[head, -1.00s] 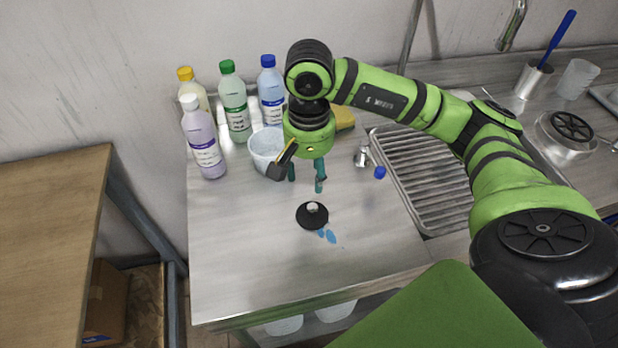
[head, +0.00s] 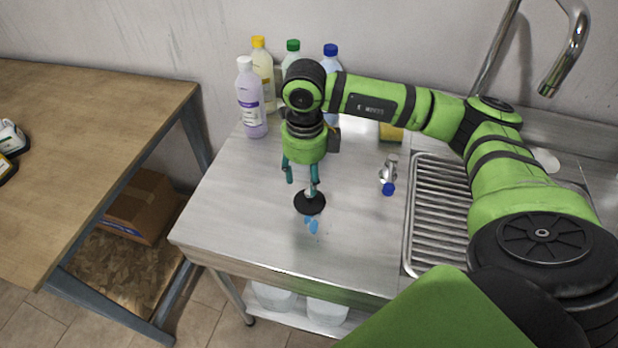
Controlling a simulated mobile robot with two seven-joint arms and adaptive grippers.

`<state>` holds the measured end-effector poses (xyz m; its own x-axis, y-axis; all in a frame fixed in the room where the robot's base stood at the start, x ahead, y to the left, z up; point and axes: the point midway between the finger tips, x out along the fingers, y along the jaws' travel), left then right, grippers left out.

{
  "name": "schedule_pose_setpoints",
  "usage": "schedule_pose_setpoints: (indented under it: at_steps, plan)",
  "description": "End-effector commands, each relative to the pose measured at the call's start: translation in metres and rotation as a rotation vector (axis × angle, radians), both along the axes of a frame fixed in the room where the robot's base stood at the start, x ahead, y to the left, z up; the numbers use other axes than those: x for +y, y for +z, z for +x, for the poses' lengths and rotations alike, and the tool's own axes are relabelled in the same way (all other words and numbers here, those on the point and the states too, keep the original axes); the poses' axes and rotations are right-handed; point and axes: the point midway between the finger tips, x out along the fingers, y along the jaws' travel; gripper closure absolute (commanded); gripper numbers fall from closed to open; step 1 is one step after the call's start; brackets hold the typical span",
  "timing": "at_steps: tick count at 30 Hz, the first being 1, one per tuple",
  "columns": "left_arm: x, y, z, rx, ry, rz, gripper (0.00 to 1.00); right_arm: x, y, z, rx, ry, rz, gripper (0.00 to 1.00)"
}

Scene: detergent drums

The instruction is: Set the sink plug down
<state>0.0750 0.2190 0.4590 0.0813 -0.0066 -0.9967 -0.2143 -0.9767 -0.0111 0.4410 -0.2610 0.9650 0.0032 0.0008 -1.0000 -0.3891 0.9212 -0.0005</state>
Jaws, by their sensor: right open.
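The sink plug (head: 310,204) is a black round disc with a small pale knob on top. It lies flat on the steel counter (head: 250,225), left of the draining board. My right gripper (head: 301,186) points down just above and behind the plug, with its teal fingers apart and nothing held between them. Its right-hand fingertip overlaps the plug's knob in the picture; I cannot tell whether they touch. My left gripper is not in view.
Blue spots (head: 312,226) lie in front of the plug. A small metal fitting with a blue cap (head: 388,188) stands to the right, beside the ribbed draining board (head: 438,215). Bottles (head: 251,98) stand at the back. A wooden table (head: 90,110) is at the left. The counter's front left is clear.

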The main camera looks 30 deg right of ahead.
Motion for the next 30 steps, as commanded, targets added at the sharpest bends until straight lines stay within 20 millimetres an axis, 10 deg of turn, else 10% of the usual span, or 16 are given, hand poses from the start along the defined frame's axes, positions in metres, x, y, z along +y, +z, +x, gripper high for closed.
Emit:
schedule_pose_setpoints:
  at_steps: [8,22,26,30]
  plan:
    - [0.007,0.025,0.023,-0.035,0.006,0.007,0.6,-0.007,-0.03,-0.004,0.007,0.001,-0.001,0.48]
    - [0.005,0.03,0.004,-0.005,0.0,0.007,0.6,-0.008,-0.063,-0.003,0.0,0.005,0.001,0.48]
    - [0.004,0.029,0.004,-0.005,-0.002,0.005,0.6,-0.008,-0.063,-0.002,0.0,0.005,0.001,0.96]
    - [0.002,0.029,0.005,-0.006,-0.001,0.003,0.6,-0.008,-0.063,-0.002,0.0,0.005,0.001,1.0]
